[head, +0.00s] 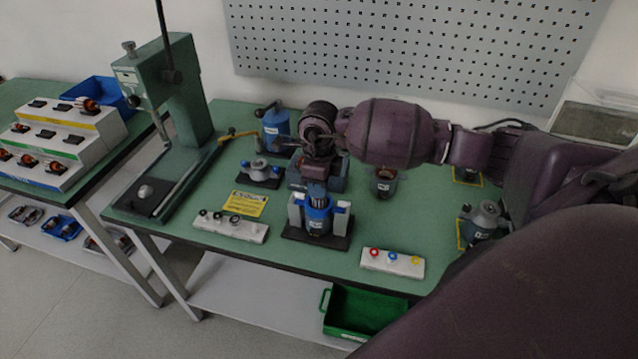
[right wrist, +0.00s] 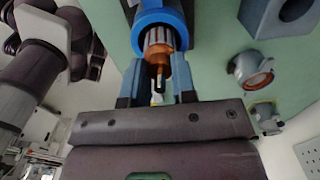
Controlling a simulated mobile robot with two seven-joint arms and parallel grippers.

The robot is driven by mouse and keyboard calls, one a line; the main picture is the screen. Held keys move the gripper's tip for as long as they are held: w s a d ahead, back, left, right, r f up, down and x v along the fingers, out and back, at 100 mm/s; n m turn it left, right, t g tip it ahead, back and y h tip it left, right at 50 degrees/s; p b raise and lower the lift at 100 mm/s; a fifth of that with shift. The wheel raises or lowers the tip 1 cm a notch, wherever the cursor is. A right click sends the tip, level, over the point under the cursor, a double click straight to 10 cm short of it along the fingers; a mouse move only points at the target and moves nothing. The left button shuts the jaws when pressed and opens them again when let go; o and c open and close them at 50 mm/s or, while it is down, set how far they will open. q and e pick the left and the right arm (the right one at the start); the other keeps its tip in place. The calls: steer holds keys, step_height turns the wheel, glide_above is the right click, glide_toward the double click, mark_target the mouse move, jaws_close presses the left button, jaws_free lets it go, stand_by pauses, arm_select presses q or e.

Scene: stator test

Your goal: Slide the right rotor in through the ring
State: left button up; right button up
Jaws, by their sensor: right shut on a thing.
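My right gripper (head: 318,184) points down over the stator stand near the table's front. In the right wrist view its two fingers (right wrist: 159,88) are shut on the rotor (right wrist: 158,52), which has a copper-orange winding, a grey core and a dark shaft. The blue ring (head: 319,213) stands between white posts on a black base (head: 318,238). The rotor's far end is at the ring's mouth and seems partly inside; the ring (right wrist: 160,17) hides how deep. The rotor looks roughly in line with the ring. My left gripper is not in view.
A green press (head: 170,85) stands at the left. A white strip with dark parts (head: 230,226) and one with coloured buttons (head: 392,262) lie in front. A blue-grey motor unit (head: 276,130) stands behind. A grey-topped unit (head: 483,218) stands at right. A green crate (head: 364,312) is below.

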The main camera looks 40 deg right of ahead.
steer(key=shift+f, duration=0.1)
steer(key=shift+f+b, duration=0.7)
steer(key=shift+f, duration=0.2)
steer(key=o, duration=0.9)
steer(key=shift+c, duration=0.2)
steer(key=shift+r, duration=0.1)
step_height(320, 180, up, 11)
steer(key=shift+f, duration=0.15)
stand_by(0.5)
